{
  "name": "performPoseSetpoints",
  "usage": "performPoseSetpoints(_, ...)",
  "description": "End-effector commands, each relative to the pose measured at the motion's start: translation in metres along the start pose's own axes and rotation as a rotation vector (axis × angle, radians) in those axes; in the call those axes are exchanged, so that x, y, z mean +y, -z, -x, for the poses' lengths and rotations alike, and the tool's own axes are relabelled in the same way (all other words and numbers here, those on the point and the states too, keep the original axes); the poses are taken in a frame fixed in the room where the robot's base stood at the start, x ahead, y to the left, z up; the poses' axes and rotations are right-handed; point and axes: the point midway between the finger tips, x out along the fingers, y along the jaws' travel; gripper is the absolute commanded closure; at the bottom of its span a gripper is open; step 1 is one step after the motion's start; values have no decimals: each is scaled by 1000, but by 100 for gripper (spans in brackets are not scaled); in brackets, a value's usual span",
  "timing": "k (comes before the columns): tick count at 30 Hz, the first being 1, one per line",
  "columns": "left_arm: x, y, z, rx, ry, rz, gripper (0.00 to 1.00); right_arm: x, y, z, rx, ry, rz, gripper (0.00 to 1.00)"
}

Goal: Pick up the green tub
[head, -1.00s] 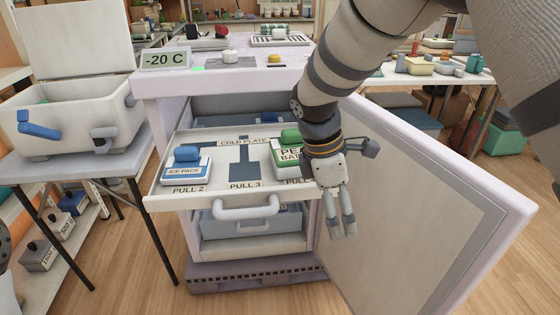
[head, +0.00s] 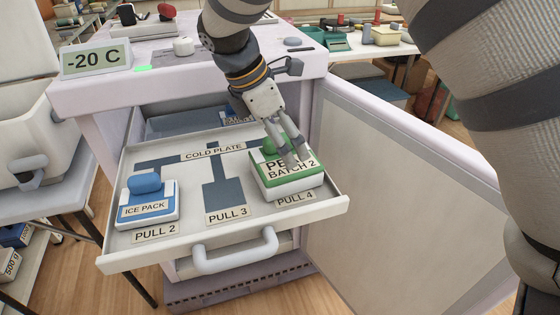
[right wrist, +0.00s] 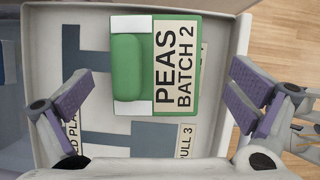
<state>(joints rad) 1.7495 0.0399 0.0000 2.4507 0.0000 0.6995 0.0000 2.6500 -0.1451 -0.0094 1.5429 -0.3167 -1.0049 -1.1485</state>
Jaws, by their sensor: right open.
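The green tub (head: 288,190), labelled PEAS BATCH 2, sits at the right of the pulled-out drawer, behind the PULL 4 label. Its green raised handle (head: 270,146) is partly hidden by my right gripper (head: 293,152), which hangs over the tub. In the right wrist view the tub (right wrist: 178,107) lies ahead between the spread fingers of my right gripper (right wrist: 163,95), with its green handle (right wrist: 127,67) to the left of the label. The fingers are open and empty, with a gap on both sides. My left gripper is out of view.
A blue-handled ice pack (head: 148,200) stands at the drawer's left. The drawer (head: 330,204) has a front handle (head: 235,252). The open freezer door (head: 395,190) stands to the right. The freezer top (head: 90,92) is behind, and a white cooler (head: 25,140) is at left.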

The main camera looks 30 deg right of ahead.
Motion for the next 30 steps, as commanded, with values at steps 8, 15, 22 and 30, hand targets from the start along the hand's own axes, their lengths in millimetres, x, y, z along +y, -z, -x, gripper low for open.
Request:
performPoseSetpoints(8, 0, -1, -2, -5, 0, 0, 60, 2, 2, -46, 0, 3, 0, 0)
performPoseSetpoints(15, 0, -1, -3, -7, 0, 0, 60, 3, 1, -68, 1, -2, -3, 0)
performPoseSetpoints(22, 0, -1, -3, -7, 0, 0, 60, 3, 1, -67, 2, -3, -3, 23)
performPoseSetpoints(30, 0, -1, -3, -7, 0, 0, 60, 3, 1, -66, 1, -4, -4, 47)
